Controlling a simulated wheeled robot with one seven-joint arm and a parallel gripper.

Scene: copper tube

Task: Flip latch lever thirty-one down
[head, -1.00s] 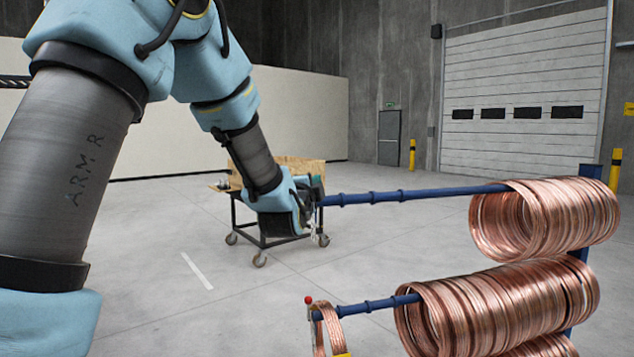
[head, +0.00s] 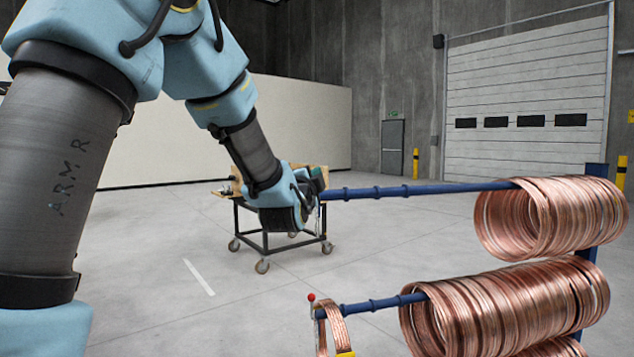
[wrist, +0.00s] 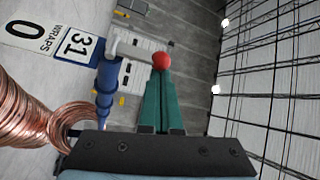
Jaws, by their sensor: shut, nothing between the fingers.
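The upper blue rod (head: 415,190) carries copper coils (head: 555,215) at its right end. My gripper (head: 318,205) is at the rod's free left end. In the wrist view, the blue rod (wrist: 107,85) ends in a pale bent tip (wrist: 112,42), next to a white plate marked 31 (wrist: 82,44). A red knob (wrist: 162,61) shows right at the tips of my green fingers (wrist: 162,78). The fingers are together with nothing held. Whether they touch the knob I cannot tell.
A lower blue rod (head: 370,304) has its own red-knobbed lever (head: 311,298), standing upright, with a small copper coil (head: 335,328) near its end. More coils (head: 505,305) hang behind it. A wheeled cart (head: 270,225) stands beyond my gripper. The floor to the left is clear.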

